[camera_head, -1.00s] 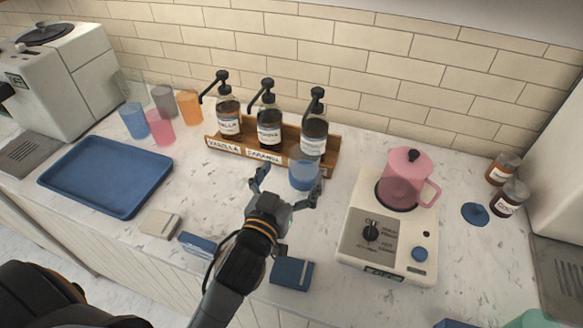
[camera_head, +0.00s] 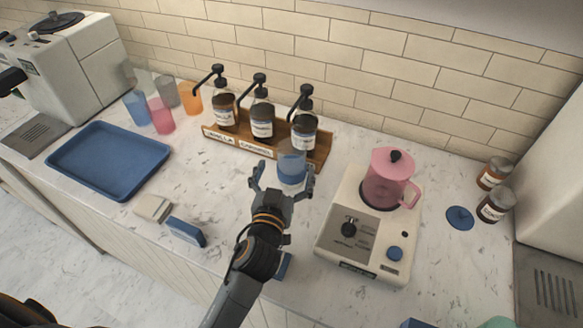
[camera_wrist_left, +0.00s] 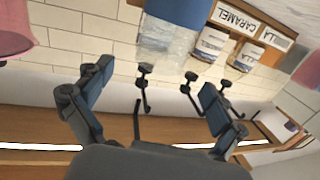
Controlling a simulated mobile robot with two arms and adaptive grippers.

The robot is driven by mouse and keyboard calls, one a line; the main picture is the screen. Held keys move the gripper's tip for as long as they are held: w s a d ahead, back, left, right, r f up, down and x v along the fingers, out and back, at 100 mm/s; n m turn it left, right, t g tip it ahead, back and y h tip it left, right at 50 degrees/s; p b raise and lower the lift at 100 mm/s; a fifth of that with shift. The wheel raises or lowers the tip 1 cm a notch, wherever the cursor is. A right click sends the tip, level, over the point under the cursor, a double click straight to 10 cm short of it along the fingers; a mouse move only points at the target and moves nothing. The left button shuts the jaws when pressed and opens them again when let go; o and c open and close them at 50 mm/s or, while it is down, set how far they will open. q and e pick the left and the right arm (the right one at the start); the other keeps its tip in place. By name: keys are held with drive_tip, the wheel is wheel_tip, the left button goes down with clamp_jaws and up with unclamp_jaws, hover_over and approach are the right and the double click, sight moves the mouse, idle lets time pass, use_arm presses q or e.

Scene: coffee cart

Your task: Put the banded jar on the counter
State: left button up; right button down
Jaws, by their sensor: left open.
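The banded jar (camera_head: 291,169), clear with a blue band, appears to stand upright on the counter (camera_head: 225,195), just in front of the wooden syrup rack. My left gripper (camera_head: 283,178) is open, with its fingers spread on either side of the jar in the head view. In the left wrist view, which is upside down, the jar (camera_wrist_left: 168,38) shows beyond the two open fingers (camera_wrist_left: 152,88), with visible gaps. I see no finger touching it. The jar's base is partly hidden by the gripper in the head view. My right gripper is not in view.
The wooden rack (camera_head: 225,138) with pump bottles stands close behind the jar. A white appliance (camera_head: 375,237) with a pink jug (camera_head: 390,180) is to the right. Counter left of the gripper is partly clear.

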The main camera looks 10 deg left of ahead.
sight(295, 140)
use_arm(q)
drive_tip(key=shift+w+r, duration=0.2)
drive_tip(key=shift+w, duration=0.5)
drive_tip(key=w+p, duration=0.1)
drive_tip(key=w, duration=0.3)
drive_tip(key=shift+w+a+f, duration=0.1)
drive_tip(key=shift+w+f, duration=0.05)
drive_tip(key=shift+w, duration=0.25)
drive_tip(key=shift+w+f, duration=0.1)
drive_tip(key=shift+w, duration=0.3)
drive_tip(key=shift+s, duration=0.1)
drive_tip(key=c, duration=1.8)
drive_tip(key=shift+c, duration=0.7)
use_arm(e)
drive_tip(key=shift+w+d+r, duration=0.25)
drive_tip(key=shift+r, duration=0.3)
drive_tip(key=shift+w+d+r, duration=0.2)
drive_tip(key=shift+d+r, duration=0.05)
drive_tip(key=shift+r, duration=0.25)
use_arm(q)
drive_tip(key=shift+r+p, duration=0.2)
drive_tip(key=shift+p, duration=0.15)
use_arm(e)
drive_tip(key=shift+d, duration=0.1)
